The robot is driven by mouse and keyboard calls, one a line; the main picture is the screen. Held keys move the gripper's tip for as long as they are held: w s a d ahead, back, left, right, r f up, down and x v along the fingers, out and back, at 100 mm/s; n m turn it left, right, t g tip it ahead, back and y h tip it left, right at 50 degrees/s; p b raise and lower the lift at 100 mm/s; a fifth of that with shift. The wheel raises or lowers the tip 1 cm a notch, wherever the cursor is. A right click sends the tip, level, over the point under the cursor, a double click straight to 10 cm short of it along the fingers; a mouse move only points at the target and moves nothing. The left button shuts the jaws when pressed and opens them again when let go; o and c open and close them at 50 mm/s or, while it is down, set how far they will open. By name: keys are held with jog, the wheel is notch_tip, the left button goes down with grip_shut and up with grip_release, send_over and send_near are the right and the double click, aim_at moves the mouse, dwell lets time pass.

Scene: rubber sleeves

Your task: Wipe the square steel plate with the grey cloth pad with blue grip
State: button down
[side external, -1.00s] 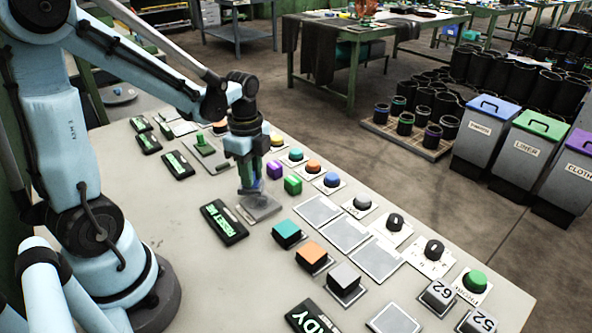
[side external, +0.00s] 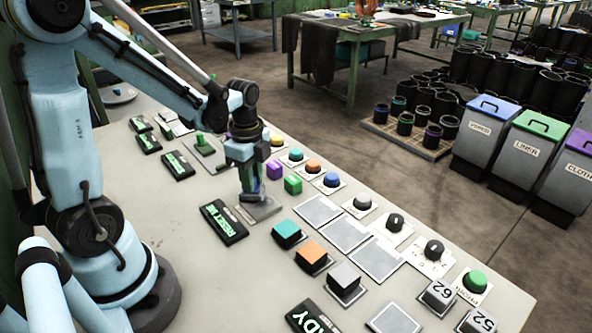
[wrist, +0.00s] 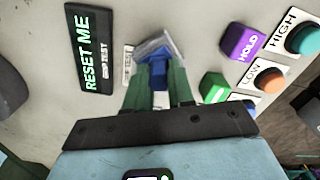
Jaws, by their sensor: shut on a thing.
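The grey cloth pad (side external: 263,210) lies at the rest spot on the table, beside the black RESET ME sign. Its blue grip (wrist: 157,74) shows between my fingers in the wrist view, with the grey pad (wrist: 153,47) beyond it. My gripper (side external: 252,194) points down and is shut on the blue grip. Several flat grey square plates lie to the right: a row of three, with the middle one (side external: 345,233), and a separate one (side external: 393,320) at the bottom edge. I cannot tell which is the steel plate. The plates are bare.
The RESET ME sign (side external: 224,221) is left of the pad. Purple (side external: 274,169) and green (side external: 292,184) blocks stand just behind it. Teal (side external: 287,233), orange (side external: 310,256) and grey (side external: 344,280) blocks stand in front of the plate row. Round buttons and knobs (side external: 395,222) line the far edge.

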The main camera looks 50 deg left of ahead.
aim_at(260, 196)
jog(key=shift+f, duration=0.25)
jog(key=shift+d, duration=3.3)
jog(key=shift+a+f, duration=0.15)
jog(key=shift+a, duration=3.25)
jog(key=shift+r, duration=0.2)
jog(key=shift+d+r, duration=0.1)
jog(key=shift+r, duration=2.85)
